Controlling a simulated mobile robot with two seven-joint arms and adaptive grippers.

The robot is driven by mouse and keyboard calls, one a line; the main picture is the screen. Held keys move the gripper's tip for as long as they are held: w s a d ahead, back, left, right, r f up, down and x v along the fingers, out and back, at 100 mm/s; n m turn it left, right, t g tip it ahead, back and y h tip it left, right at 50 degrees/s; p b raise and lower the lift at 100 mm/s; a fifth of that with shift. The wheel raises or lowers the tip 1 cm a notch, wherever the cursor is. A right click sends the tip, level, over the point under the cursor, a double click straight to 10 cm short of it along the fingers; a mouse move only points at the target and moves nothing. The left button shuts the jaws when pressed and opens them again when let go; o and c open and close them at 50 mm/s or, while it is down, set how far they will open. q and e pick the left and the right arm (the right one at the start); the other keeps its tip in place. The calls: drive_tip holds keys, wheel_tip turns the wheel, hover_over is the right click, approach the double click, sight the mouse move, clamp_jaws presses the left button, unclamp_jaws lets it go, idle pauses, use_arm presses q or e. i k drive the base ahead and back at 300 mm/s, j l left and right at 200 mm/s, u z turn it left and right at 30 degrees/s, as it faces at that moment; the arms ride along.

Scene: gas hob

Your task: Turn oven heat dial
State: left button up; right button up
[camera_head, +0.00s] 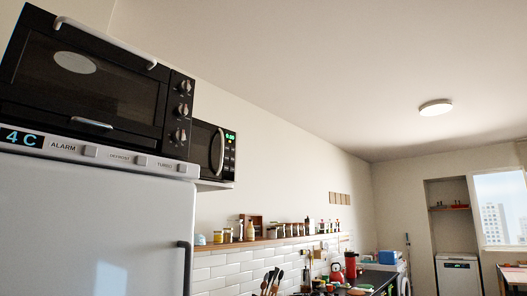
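A black oven (85,70) sits on top of a white fridge at the upper left of the head view. Its front has a light handle along the top edge and a dark glass door. Three dials stand in a column on its right side: an upper dial (186,86), a middle dial (182,110) and a lower dial (178,135). Which one sets the heat is too small to read. Neither of my grippers shows in this view.
The white fridge (90,215) fills the lower left, with a dark handle (185,262). A black microwave (213,150) stands behind the oven. A shelf of jars (265,238) runs along the tiled wall. A cluttered counter lies farther back.

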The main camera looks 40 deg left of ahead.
sight(183, 87)
drive_tip(key=i, duration=1.45)
drive_tip(key=i+l+u, duration=0.1)
drive_tip(key=i, duration=1.35)
drive_tip(key=i+u, duration=0.1)
drive_tip(key=u, duration=0.8)
drive_tip(key=i+l+u, duration=0.1)
drive_tip(key=u, duration=1.95)
